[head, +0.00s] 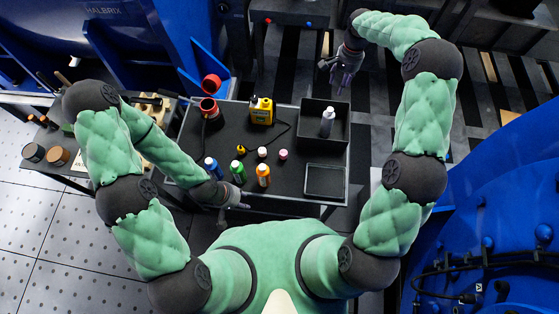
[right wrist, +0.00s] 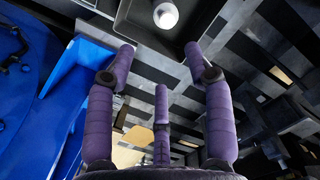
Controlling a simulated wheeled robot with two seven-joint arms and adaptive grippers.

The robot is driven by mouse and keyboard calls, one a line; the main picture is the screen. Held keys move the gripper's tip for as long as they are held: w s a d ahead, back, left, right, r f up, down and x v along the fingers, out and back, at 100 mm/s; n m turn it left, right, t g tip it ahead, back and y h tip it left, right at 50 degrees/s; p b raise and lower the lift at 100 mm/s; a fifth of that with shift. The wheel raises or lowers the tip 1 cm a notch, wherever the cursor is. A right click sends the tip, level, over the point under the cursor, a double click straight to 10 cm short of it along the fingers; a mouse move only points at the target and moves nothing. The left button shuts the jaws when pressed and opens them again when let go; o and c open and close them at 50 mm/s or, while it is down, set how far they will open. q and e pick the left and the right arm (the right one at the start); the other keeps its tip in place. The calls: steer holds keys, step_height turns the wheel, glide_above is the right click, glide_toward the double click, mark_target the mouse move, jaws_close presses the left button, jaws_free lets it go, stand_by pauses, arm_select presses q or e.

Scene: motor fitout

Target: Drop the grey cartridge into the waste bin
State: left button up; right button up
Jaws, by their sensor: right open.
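A grey cartridge (head: 327,122) with a pale top stands inside a dark square bin (head: 308,122) at the back right of the cart top. In the right wrist view, its round white end (right wrist: 166,15) shows inside the bin (right wrist: 128,25) at the top edge. My right gripper (head: 342,80) is behind the bin, clear of it and of the cartridge. Its purple fingers (right wrist: 160,62) are spread with nothing between them. My left gripper (head: 238,204) is low at the cart's front edge, apart from the cartridge; its fingers are too small to read.
A shallow dark tray (head: 325,181) lies in front of the bin. Several small bottles, including an orange one (head: 263,175), stand mid-cart. A yellow container (head: 261,110) and a red-topped item (head: 209,106) stand behind them. Blue machinery (head: 500,205) borders the right side.

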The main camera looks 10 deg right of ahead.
steer(key=shift+w+d+r, duration=0.1)
steer(key=shift+r, duration=1.15)
steer(key=shift+w+d+r, duration=0.1)
steer(key=shift+r, duration=1.1)
